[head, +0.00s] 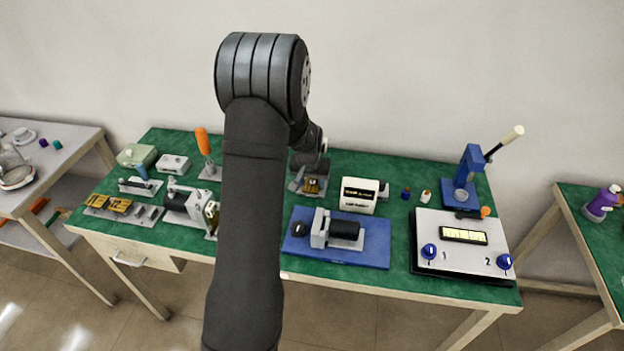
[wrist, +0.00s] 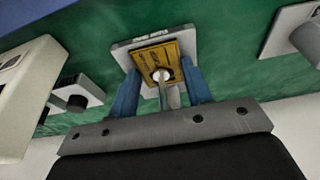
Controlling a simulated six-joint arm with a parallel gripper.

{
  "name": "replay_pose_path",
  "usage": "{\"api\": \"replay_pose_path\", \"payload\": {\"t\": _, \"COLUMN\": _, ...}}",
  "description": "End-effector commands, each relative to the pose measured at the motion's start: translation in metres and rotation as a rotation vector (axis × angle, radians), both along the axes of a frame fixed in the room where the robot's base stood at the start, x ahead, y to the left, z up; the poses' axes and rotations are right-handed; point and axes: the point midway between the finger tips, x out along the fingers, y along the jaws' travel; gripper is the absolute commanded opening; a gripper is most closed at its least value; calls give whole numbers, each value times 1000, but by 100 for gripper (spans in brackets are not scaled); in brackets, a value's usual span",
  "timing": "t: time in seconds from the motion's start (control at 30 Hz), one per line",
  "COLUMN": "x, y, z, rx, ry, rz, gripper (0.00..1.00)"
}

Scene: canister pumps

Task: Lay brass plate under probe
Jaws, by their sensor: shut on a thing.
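A brass plate (wrist: 150,52) lies flat over a pale grey stand (wrist: 122,52) in the wrist view. My gripper (wrist: 162,72) has its two blue fingers on either side of the plate and is shut on it. A white round probe tip (wrist: 162,75) on a grey stem shows in front of the plate between the fingers. I cannot tell whether the tip touches the plate. In the head view the plate (head: 313,186) is small, at the middle of the green table, and my arm hides part of this spot.
A white box with a display (head: 364,194) stands close on the right. A blue base with a motor (head: 340,240) lies in front. A control box with blue knobs (head: 460,243) and a blue lever press (head: 463,185) are farther right. A rack with brass plates (head: 125,212) is at left.

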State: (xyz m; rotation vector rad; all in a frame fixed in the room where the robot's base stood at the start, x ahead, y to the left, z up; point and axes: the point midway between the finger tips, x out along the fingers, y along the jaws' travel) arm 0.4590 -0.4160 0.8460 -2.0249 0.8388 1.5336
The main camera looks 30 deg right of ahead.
Motion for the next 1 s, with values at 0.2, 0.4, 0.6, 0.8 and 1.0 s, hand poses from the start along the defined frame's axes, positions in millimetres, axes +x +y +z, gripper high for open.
{"api": "replay_pose_path", "payload": {"t": 0.2, "x": -1, "y": 0, "z": 0, "rx": 1, "ry": 1, "rz": 0, "gripper": 70}}
{"api": "replay_pose_path", "payload": {"t": 0.4, "x": -1, "y": 1, "z": -1, "rx": 2, "ry": 2, "rz": 0, "gripper": 70}}
{"api": "replay_pose_path", "payload": {"t": 0.6, "x": -2, "y": 1, "z": 7, "rx": 1, "ry": 1, "rz": 0, "gripper": 70}}
{"api": "replay_pose_path", "payload": {"t": 0.8, "x": -7, "y": 7, "z": 37, "rx": -1, "ry": -1, "rz": 0, "gripper": 70}}
{"api": "replay_pose_path", "payload": {"t": 1.0, "x": -15, "y": 15, "z": 79, "rx": -1, "ry": -1, "rz": 0, "gripper": 70}}
